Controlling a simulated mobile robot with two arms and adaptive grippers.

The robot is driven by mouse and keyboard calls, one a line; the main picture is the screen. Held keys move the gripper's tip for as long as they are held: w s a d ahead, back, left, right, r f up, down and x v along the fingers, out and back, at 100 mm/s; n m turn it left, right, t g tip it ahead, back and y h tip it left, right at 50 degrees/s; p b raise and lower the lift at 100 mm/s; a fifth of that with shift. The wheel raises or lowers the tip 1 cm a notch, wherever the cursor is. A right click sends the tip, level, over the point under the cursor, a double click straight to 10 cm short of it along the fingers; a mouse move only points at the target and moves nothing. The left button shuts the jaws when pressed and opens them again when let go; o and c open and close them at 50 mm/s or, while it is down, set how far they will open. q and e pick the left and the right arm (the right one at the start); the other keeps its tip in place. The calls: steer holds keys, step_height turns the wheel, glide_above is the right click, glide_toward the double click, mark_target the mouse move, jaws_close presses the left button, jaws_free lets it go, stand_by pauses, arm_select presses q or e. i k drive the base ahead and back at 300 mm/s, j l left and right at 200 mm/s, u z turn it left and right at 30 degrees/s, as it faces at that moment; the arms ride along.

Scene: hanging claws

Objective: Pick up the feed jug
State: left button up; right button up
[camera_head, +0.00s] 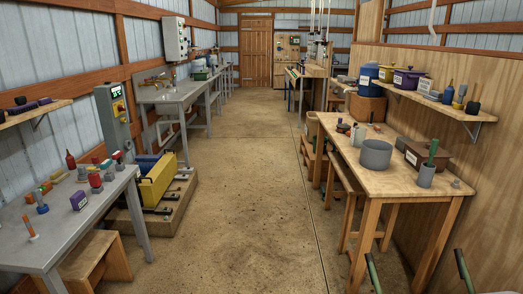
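I cannot make out a thing that is clearly the feed jug. On the wooden table (400,183) at the right stand an open grey round vessel (376,155) and a smaller grey cup-like vessel (425,177) with a green rod standing in it. A brown pot (413,155) with a label is behind them. Neither of my grippers shows in this view.
A grey bench (60,222) with small tools and bottles stands at the left. A yellow box (160,180) sits on a low wooden platform behind it. A wall shelf (430,98) at the right holds pots and bottles. The concrete floor (240,200) between is clear. Green handles (463,270) show at bottom right.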

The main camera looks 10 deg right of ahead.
mark_target(358, 135)
steer(key=i+z, duration=0.35)
steer(key=i, duration=0.15)
steer(key=i+j+z, duration=0.15)
steer(key=i+z, duration=0.2)
steer(key=i, duration=0.15)
steer(key=i+j+z, duration=0.3)
steer(key=i, duration=0.15)
steer(key=i+j+z, duration=0.35)
steer(key=i+z, duration=0.1)
steer(key=z, duration=0.2)
steer(key=i+z, duration=0.1)
steer(key=z, duration=0.25)
